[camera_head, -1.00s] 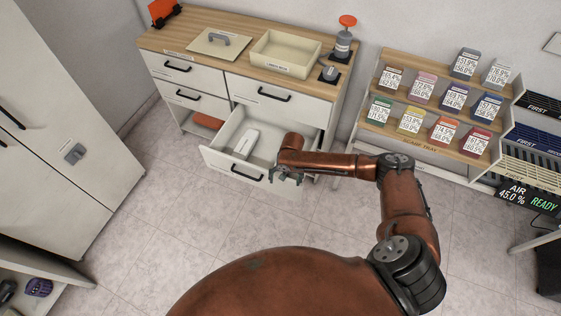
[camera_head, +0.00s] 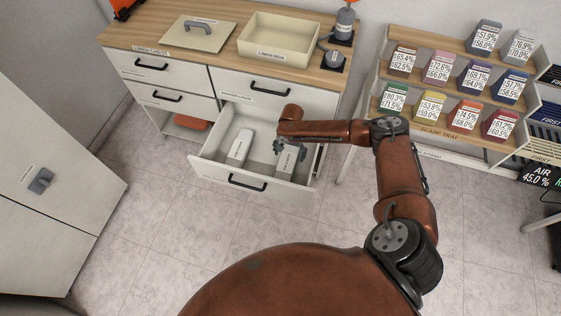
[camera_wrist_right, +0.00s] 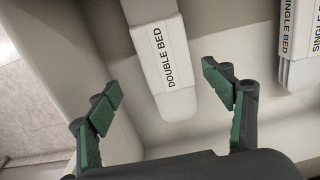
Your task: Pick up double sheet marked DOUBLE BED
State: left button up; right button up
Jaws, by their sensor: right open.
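The double sheet is a white folded pack whose band reads DOUBLE BED (camera_wrist_right: 166,50) in the right wrist view. In the head view the pack below my right gripper (camera_head: 289,162) appears to be this one, lying in the open drawer (camera_head: 203,170). My right gripper (camera_head: 290,146) is open above it. In the right wrist view the pack's end shows between the spread fingers (camera_wrist_right: 160,82), with clear gaps on both sides and no visible contact. My left gripper is not in view.
White SINGLE BED packs (camera_wrist_right: 297,74) lie at the right of the wrist view; a white pack (camera_head: 238,148) lies left in the drawer. Drawer walls surround the packs. Above are the cabinet top with a lidless bin (camera_head: 275,50) and, right, the scarf tray rack (camera_head: 440,125).

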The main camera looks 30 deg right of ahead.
aim_at(287, 162)
notch_tip(287, 162, down, 2)
jog(key=shift+w+a+f+b, duration=0.1)
jog(key=shift+b, duration=0.25)
jog(key=shift+w+a+f, duration=0.15)
jog(key=shift+a+f, duration=0.05)
jog(key=shift+f, duration=0.3)
jog(key=f+b, duration=0.1)
jog(key=f, duration=0.1)
jog(key=f+b, duration=0.1)
jog(key=f, duration=0.1)
jog(key=shift+a+f+b, duration=0.1)
jog(key=shift+a+b, duration=0.15)
jog(key=shift+b, duration=0.05)
jog(key=shift+f, duration=0.3)
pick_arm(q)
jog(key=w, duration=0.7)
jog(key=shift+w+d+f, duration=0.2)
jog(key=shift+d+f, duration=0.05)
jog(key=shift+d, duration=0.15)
pick_arm(e)
jog(key=c, duration=1.4)
jog(key=shift+c, duration=0.8)
jog(key=shift+r, duration=0.25)
